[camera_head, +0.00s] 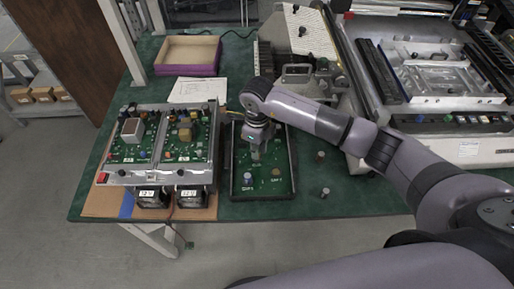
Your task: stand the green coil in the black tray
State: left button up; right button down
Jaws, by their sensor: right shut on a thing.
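The black tray (234,180) lies on the green table, with a green board inside carrying a few small parts, among them a bluish one at the near left and a brown one at the near right. My right gripper (257,153) reaches in from the right and points down over the middle of the tray. It is shut on a small, pale greenish thing, taken to be the green coil (256,156), mostly hidden by the fingers. I cannot tell whether the coil touches the tray floor. My left gripper is not in view.
Left of the tray stands a unit with green circuit boards (160,140). A purple-sided box (188,70) and papers (196,91) lie behind. Small grey cylinders (325,192) stand on the table right of the tray. A large machine (430,80) fills the back right.

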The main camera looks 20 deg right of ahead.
jog(key=shift+f+b, duration=0.35)
jog(key=shift+b, duration=0.1)
dwell(0.3)
dwell(0.3)
jog(key=c, duration=1.5)
grip_release()
jog(key=shift+o, duration=0.2)
jog(key=c, duration=0.4)
jog(key=shift+o, duration=0.2)
jog(key=shift+r, duration=0.1)
jog(key=shift+r+p, duration=2.2)
jog(key=shift+r, duration=1.25)
jog(key=shift+f, duration=0.1)
